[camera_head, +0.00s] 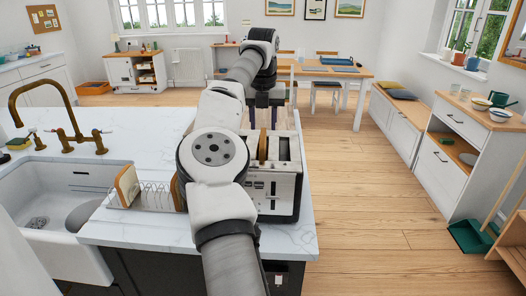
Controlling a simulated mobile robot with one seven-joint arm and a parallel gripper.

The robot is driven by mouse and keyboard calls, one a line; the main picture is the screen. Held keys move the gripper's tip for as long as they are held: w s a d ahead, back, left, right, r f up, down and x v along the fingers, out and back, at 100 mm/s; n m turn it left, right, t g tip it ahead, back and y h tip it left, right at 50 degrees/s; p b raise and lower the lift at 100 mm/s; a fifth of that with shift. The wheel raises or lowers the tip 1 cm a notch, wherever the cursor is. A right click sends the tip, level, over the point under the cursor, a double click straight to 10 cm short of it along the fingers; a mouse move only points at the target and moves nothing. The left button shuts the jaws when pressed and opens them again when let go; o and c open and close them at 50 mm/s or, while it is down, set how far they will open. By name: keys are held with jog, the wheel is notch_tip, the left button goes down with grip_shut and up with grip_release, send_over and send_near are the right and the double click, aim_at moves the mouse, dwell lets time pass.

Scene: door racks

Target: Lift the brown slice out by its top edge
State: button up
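The brown slice (263,148) stands upright in a slot of the toaster (285,183), its upper part showing above the slot. The toaster is silver and black and stands on the white counter, partly hidden by my arm. My gripper (263,122) points down over the toaster. Its two dark fingers are apart, one to each side of the slice's top edge as seen here. A gap shows between fingers and slice, and I cannot tell their exact depth relative to it.
A wire rack (153,196) left of the toaster holds a pale slice (128,184) and a darker slice (177,192), partly hidden by my arm. The sink (52,205) and brass tap (62,112) are at the left. The counter's right edge is close to the toaster.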

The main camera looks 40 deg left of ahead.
aim_at(263, 133)
jog(key=shift+w+a+f+p, duration=0.15)
jog(key=shift+f+p, duration=0.15)
jog(key=shift+f, duration=0.85)
jog(key=shift+w+a+f+p, duration=0.1)
jog(key=shift+f+p, duration=0.2)
jog(key=shift+f, duration=0.8)
grip_shut()
